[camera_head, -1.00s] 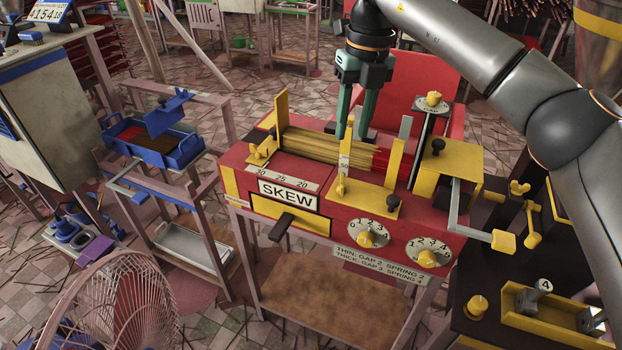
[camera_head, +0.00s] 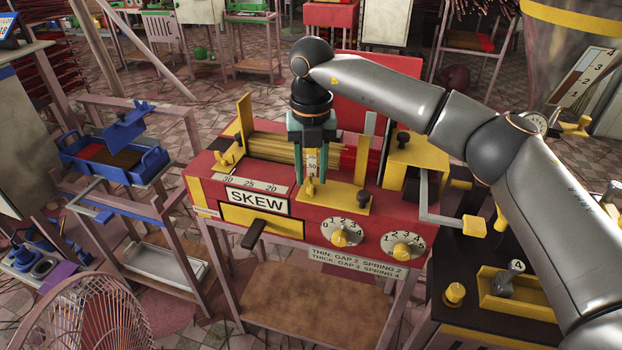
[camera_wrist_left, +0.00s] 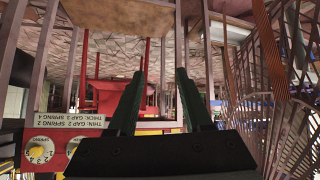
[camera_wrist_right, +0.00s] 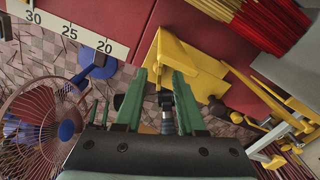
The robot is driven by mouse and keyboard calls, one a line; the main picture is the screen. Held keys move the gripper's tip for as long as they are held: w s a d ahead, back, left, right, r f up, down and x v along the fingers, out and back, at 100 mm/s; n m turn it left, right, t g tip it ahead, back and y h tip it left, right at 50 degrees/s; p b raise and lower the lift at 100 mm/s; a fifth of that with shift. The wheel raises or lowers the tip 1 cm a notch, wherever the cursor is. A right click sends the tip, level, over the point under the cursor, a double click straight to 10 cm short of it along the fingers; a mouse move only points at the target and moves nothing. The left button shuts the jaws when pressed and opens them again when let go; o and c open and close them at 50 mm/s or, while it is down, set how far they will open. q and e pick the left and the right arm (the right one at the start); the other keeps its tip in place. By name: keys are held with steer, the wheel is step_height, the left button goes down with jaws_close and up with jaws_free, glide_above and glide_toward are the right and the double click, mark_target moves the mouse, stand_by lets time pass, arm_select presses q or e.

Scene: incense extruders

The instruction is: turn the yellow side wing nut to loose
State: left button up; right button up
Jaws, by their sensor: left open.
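Another yellow wing nut (camera_head: 226,160) is at the machine's left end. My right gripper (camera_head: 311,181) points down over the front wing nut, one finger on each side of it in this view. Its jaws (camera_wrist_right: 164,74) are apart in the right wrist view; contact with the nut cannot be told. My left gripper (camera_wrist_left: 161,75) is open and empty, low by the machine's front, outside the head view.
Incense sticks (camera_head: 270,149) lie in the machine's trough behind the gripper. A black knob (camera_head: 363,197) and two numbered dials (camera_head: 347,233) are to the right. A black lever (camera_head: 254,234) sticks out in front. A fan (camera_head: 90,315) stands at the lower left.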

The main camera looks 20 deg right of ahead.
steer(key=shift+f, duration=0.85)
steer(key=shift+c, duration=0.3)
jaws_close()
